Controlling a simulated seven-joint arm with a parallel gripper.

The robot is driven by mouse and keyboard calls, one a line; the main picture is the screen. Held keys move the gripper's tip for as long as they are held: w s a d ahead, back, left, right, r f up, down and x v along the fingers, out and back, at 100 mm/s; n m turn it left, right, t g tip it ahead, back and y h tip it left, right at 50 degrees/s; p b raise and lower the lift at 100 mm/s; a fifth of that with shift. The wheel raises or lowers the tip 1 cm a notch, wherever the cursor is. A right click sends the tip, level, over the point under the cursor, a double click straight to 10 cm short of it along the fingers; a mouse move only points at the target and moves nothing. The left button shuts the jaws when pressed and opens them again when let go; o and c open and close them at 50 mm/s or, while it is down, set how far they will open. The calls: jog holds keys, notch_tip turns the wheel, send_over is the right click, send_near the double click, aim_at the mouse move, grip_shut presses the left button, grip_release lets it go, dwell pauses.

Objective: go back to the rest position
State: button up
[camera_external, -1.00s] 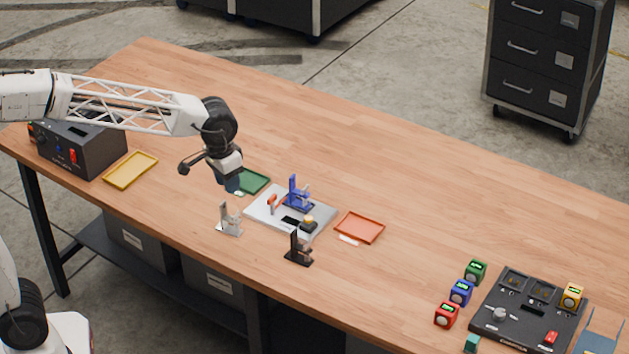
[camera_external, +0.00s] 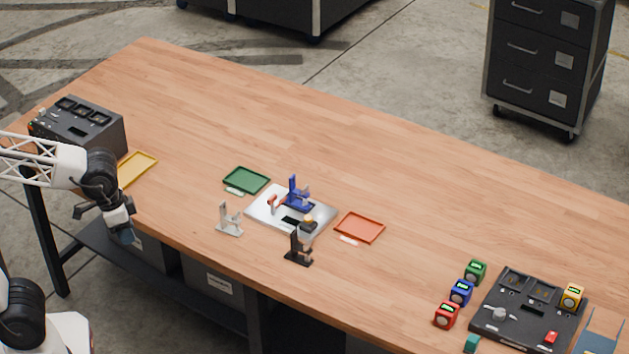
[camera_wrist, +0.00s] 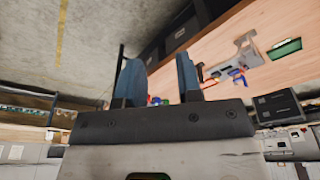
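My gripper (camera_external: 124,234) hangs near the table's front left edge in the external view, in front of the yellow tray (camera_external: 137,169). In the wrist view, its two blue fingers (camera_wrist: 159,80) stand apart with nothing between them, so it is open and empty. The wooden table (camera_external: 330,140) shows tilted at the upper right of the wrist view.
Behind my arm stands a dark box (camera_external: 85,125). Mid-table are a green tray (camera_external: 246,180), a silver plate with a blue fixture (camera_external: 298,195), grey (camera_external: 229,220) and black (camera_external: 298,249) stands, and an orange tray (camera_external: 360,228). A black panel (camera_external: 528,310) and coloured blocks lie right. The table's back is clear.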

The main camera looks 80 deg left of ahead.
jog(key=s+d+f+m, duration=0.1)
jog(key=s+f, duration=0.1)
jog(key=s, duration=0.4)
jog(key=shift+d+f, duration=0.2)
jog(key=shift+f, duration=0.1)
